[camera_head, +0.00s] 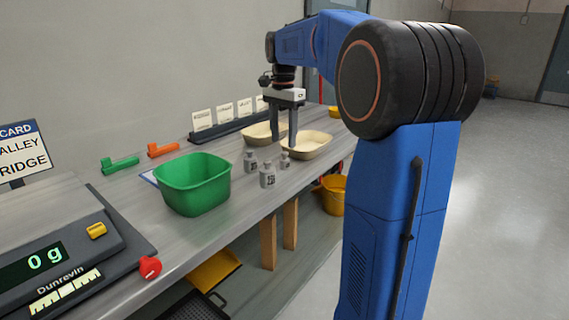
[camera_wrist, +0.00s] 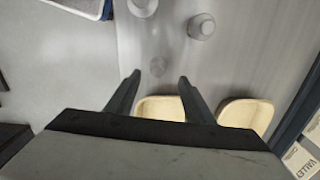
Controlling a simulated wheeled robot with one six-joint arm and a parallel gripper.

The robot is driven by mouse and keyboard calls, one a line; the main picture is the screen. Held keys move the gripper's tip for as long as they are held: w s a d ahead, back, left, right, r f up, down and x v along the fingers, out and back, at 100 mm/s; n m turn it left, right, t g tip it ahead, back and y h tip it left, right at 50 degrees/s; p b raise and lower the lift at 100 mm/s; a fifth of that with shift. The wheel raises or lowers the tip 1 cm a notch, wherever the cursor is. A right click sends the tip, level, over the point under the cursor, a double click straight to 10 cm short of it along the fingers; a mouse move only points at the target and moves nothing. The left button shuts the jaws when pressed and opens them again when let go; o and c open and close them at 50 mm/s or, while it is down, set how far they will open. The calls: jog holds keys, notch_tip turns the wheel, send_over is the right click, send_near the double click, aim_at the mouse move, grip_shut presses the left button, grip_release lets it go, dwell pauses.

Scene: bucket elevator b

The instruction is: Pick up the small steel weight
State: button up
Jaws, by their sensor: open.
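Three grey steel weights stand on the bench. The smallest weight (camera_head: 285,160) is at the right of the group in the head view, nearest the cream trays. A larger weight (camera_head: 267,176) stands in front and another weight (camera_head: 250,161) to the left. My gripper (camera_head: 284,143) points down, open and empty, with its fingertips just above the smallest weight. In the wrist view the small weight (camera_wrist: 157,66) shows just beyond and between the fingertips of my gripper (camera_wrist: 160,77). The two larger weights (camera_wrist: 201,27) are farther up that view.
A green bucket (camera_head: 193,183) stands left of the weights. Two cream trays (camera_head: 310,153) lie behind and right of them. A scale (camera_head: 60,250) reading 0 g is at the near left. Upright cards (camera_head: 223,112) line the bench's back. Bare bench lies around the weights.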

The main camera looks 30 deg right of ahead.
aim_at(285, 154)
jog(key=shift+s+d+f, duration=0.1)
jog(key=shift+s+f, duration=0.05)
jog(key=shift+f, duration=1.45)
jog(key=shift+s+f, duration=0.15)
jog(key=shift+f, duration=1.4)
jog(key=c, duration=1.2)
